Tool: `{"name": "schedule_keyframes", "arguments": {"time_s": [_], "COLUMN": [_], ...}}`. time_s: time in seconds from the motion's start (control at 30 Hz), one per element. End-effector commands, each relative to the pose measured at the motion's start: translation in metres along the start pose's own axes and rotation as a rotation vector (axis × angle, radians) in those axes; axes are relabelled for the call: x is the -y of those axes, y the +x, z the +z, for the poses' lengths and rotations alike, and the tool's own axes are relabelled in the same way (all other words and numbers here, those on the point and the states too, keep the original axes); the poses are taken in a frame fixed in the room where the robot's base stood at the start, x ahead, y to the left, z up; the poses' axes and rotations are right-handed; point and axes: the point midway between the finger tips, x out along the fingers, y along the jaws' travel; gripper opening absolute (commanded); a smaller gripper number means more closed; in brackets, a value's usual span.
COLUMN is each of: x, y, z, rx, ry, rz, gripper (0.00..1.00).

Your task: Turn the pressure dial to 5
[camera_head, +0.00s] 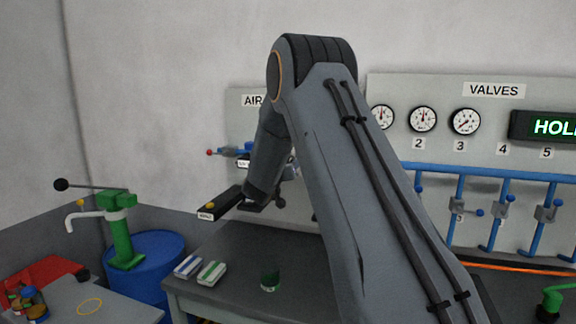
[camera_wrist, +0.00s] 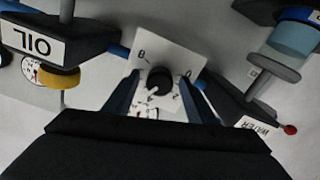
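The pressure dial is a black round knob (camera_wrist: 160,81) on a white square plate (camera_wrist: 172,56) with numbers around it, seen near the middle of the wrist view. The plate appears turned, with an 8 at upper left and a 0 at right. A white mark on the knob points to the lower left; its exact reading is unclear. My gripper (camera_wrist: 164,84) is open, its two dark blue fingers on either side of the knob in the picture. I cannot tell if they touch it. In the head view my arm hides the dial and most of my gripper.
In the wrist view, an OIL-labelled box (camera_wrist: 42,44) with a yellow knob is at left and a WATER label (camera_wrist: 258,129) at right. In the head view, a dark table (camera_head: 240,245) holds small boxes (camera_head: 212,273). Gauges (camera_head: 423,119) and blue valve pipes (camera_head: 500,174) line the right wall.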

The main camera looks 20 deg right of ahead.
Motion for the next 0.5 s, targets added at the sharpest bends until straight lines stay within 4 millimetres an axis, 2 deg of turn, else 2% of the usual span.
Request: {"name": "schedule_keyframes", "arguments": {"time_s": [0.27, 0.5], "x": [0.001, 0.002], "y": [-0.005, -0.041], "z": [0.000, 0.001], "rx": [-0.001, -0.001], "ry": [0.000, 0.001], "rz": [0.000, -0.001], "gripper": [0.51, 0.51]}}
